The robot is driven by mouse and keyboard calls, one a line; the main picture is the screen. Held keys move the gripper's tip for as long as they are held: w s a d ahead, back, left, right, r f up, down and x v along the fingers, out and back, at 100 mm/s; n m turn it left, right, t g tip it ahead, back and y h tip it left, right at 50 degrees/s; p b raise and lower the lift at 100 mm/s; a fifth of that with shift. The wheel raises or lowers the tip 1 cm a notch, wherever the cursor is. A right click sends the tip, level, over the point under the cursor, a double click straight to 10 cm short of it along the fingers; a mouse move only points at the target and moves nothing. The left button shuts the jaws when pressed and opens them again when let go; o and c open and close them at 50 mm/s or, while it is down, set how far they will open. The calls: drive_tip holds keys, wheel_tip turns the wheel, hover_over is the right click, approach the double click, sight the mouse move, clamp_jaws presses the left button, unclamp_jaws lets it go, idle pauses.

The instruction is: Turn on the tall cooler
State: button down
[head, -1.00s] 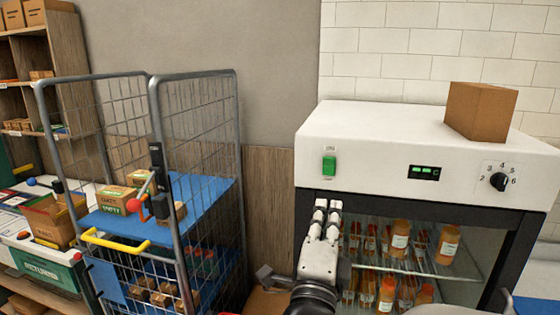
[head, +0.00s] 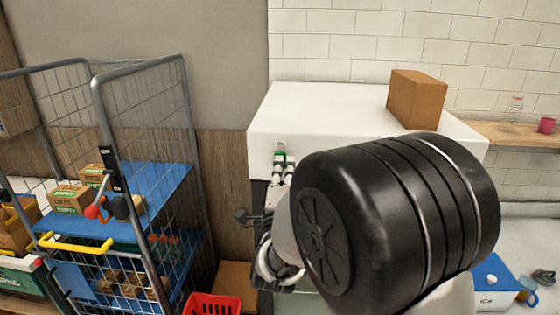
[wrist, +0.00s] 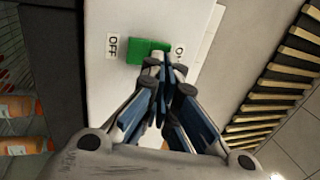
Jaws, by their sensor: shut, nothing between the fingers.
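The tall cooler (head: 320,112) has a white top and fills the middle of the head view; my arm hides most of its front. Its green switch (head: 280,158) shows just above my gripper (head: 283,172). In the wrist view the green switch (wrist: 143,49) sits on a white panel between an OFF label (wrist: 113,45) and an ON label (wrist: 179,51), the latter partly covered by a finger. My gripper (wrist: 165,62) is shut and empty, its fingertips at the ON side of the switch. I cannot tell whether they touch it.
A cardboard box (head: 416,98) stands on the cooler. A wire roll cage (head: 150,160) with boxes on blue shelves stands to the left. A red basket (head: 212,306) is low in front. A wooden shelf (head: 520,134) runs along the right wall.

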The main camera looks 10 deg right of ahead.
drive_tip(key=shift+w, duration=0.25)
drive_tip(key=shift+w+d+b, duration=0.15)
drive_tip(key=shift+b, duration=0.5)
drive_tip(key=shift+w+r+b, duration=0.15)
drive_tip(key=shift+b, duration=0.5)
drive_tip(key=shift+r+p, duration=0.15)
drive_tip(key=shift+p, duration=0.2)
